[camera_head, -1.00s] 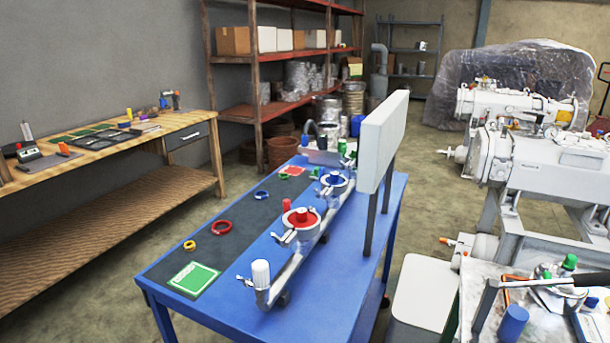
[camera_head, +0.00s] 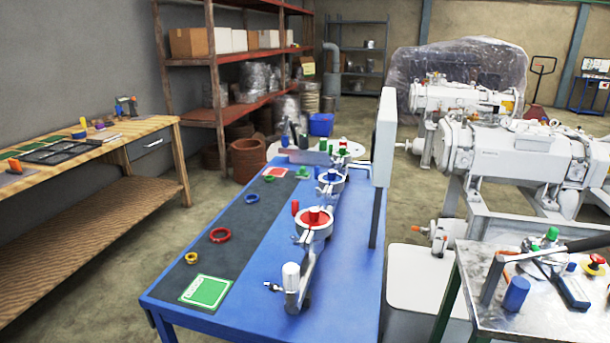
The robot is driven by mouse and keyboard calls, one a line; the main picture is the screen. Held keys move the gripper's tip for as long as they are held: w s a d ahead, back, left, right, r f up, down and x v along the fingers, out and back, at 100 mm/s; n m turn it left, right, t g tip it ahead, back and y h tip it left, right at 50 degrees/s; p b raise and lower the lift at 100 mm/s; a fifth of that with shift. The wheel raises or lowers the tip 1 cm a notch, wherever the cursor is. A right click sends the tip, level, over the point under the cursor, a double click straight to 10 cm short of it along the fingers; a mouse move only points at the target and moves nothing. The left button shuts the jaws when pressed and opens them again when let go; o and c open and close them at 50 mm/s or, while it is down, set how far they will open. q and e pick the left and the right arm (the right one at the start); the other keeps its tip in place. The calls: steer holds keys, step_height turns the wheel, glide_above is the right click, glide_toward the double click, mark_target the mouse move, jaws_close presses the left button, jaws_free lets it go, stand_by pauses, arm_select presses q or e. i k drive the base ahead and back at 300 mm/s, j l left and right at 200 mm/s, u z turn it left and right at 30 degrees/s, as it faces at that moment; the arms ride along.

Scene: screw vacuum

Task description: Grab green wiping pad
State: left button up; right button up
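A flat green square pad (camera_head: 206,291) with a white border and a small white marking lies at the near left part of the blue table (camera_head: 262,315), on a dark mat strip (camera_head: 243,222). Nothing covers it. A red square pad (camera_head: 275,173) lies at the far end of the same strip. Neither of my grippers shows in the head view.
A pipe assembly with a red-topped clamp (camera_head: 313,222) stands along the table's middle, beside a white upright panel (camera_head: 384,138). Rings lie on the strip. A wooden workbench (camera_head: 100,150) is left, a metal-topped table (camera_head: 480,258) right. Floor between bench and blue table is clear.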

mark_target(302, 174)
steer(key=i+j+u, duration=0.1)
steer(key=j+u, duration=0.25)
steer(key=j, duration=0.25)
steer(key=i+j+u, duration=0.1)
steer(key=j+u, duration=0.3)
steer(key=i+j+u, duration=0.1)
steer(key=j+u, duration=0.15)
steer(key=u, duration=0.15)
steer(key=i+j+u, duration=0.5)
steer(key=u, duration=0.35)
steer(key=i+z, duration=0.3)
steer(key=i, duration=0.25)
steer(key=i+j+z, duration=0.2)
steer(key=i+z, duration=0.15)
steer(key=i, duration=0.2)
steer(key=i+z, duration=0.35)
steer(key=i, duration=0.15)
steer(key=i+z, duration=0.35)
steer(key=i, duration=0.15)
steer(key=i+l+z, duration=0.1)
steer(key=i+z, duration=0.3)
steer(key=i+j+z, duration=0.1)
steer(key=i+z, duration=0.3)
steer(key=i, duration=0.15)
steer(key=i+z, duration=0.35)
steer(key=i, duration=0.15)
steer(key=i+j+z, duration=0.1)
steer(key=i+z, duration=0.3)
steer(key=i, duration=0.1)
